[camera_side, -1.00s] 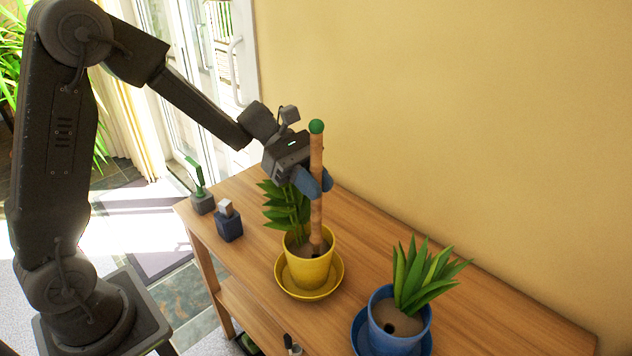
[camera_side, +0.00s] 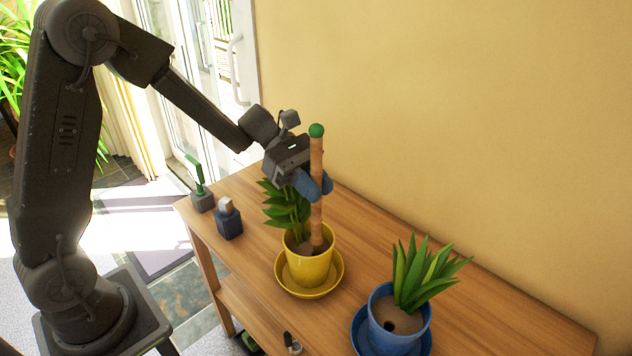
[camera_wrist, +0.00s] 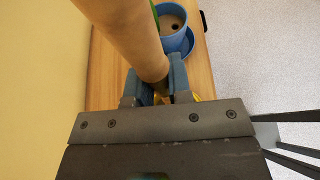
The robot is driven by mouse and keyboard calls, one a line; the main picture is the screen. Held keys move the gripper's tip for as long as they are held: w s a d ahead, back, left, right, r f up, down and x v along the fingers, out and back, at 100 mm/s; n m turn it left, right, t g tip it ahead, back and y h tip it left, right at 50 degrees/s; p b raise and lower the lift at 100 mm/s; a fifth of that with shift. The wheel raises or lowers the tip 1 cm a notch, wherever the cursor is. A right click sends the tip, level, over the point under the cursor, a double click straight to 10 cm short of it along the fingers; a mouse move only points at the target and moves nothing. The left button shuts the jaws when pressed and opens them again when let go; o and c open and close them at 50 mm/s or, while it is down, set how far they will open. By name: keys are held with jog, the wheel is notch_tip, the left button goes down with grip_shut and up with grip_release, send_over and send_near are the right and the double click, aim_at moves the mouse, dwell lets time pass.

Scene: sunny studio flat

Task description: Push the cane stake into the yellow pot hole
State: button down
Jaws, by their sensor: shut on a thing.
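The cane stake (camera_side: 316,160) is a tan rod with a green ball on top, standing nearly upright over the yellow pot (camera_side: 308,267). Its lower end meets the soil inside the yellow pot; whether it is in the hole cannot be told. My gripper (camera_side: 318,186) is shut on the stake partway up, above the pot. In the wrist view the stake (camera_wrist: 130,40) passes between the blue finger pads of my gripper (camera_wrist: 160,88). The yellow pot sits on a yellow saucer and holds a leafy plant (camera_side: 285,208). The stake covers most of the pot in the wrist view.
A blue pot (camera_side: 383,340) with a leafy plant (camera_side: 424,272) and an open soil hole stands at right on a blue saucer. A dark blue bottle (camera_side: 229,222) and a grey-green sprayer-like item (camera_side: 201,195) stand at left. The yellow wall (camera_side: 450,110) runs behind the wooden table (camera_side: 495,310).

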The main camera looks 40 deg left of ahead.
jog(key=shift+f, duration=0.45)
jog(key=c, duration=1)
grip_release()
jog(key=v, duration=1.4)
jog(key=shift+d+r, duration=0.1)
